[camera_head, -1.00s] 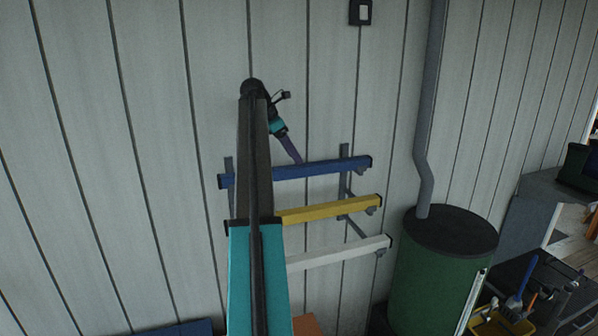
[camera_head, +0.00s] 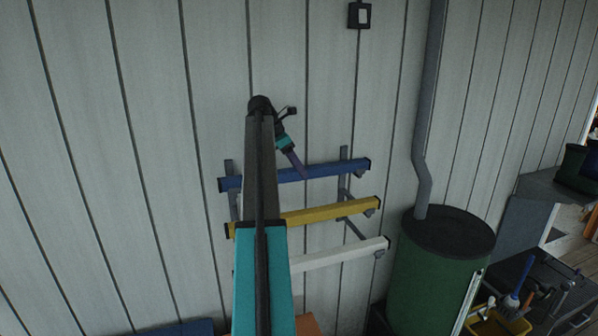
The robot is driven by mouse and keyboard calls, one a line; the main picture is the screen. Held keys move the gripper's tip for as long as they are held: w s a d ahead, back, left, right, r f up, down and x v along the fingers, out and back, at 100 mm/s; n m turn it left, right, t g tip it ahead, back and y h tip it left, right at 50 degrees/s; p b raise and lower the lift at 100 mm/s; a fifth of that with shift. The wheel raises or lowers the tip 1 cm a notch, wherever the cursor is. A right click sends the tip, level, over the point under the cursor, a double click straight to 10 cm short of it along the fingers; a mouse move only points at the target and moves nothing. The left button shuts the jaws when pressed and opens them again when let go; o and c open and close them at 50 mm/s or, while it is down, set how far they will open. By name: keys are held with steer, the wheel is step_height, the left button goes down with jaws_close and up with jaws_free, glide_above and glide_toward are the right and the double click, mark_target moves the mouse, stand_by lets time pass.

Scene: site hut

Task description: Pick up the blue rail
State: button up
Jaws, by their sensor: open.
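The blue rail (camera_head: 335,169) lies level across the top arms of a grey wall rack. My arm hides part of its left half. My gripper (camera_head: 303,174) points down and to the right, and its tip overlaps the middle of the blue rail in this view. Its fingers are small and dark here, and I cannot tell whether they touch the rail or straddle it. The jaws are open, and the blue rail still lies on the rack.
A yellow rail (camera_head: 335,211) and a white rail (camera_head: 340,255) rest on the lower arms. A green barrel (camera_head: 440,275) with a dark lid and grey pipe (camera_head: 422,150) stands to the right. A small dark box (camera_head: 359,16) hangs on the wall above.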

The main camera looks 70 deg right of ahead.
steer(key=shift+x, duration=0.8)
steer(key=shift+r, duration=0.1)
jaws_close()
steer(key=shift+r, duration=0.15)
steer(key=shift+r+b, duration=1)
steer(key=shift+r, duration=0.45)
steer(key=s+a+r+b, duration=0.1)
steer(key=s+a+b, duration=0.4)
steer(key=s+a, duration=0.4)
steer(key=shift+s+a+r, duration=0.4)
steer(key=shift+a, duration=1.45)
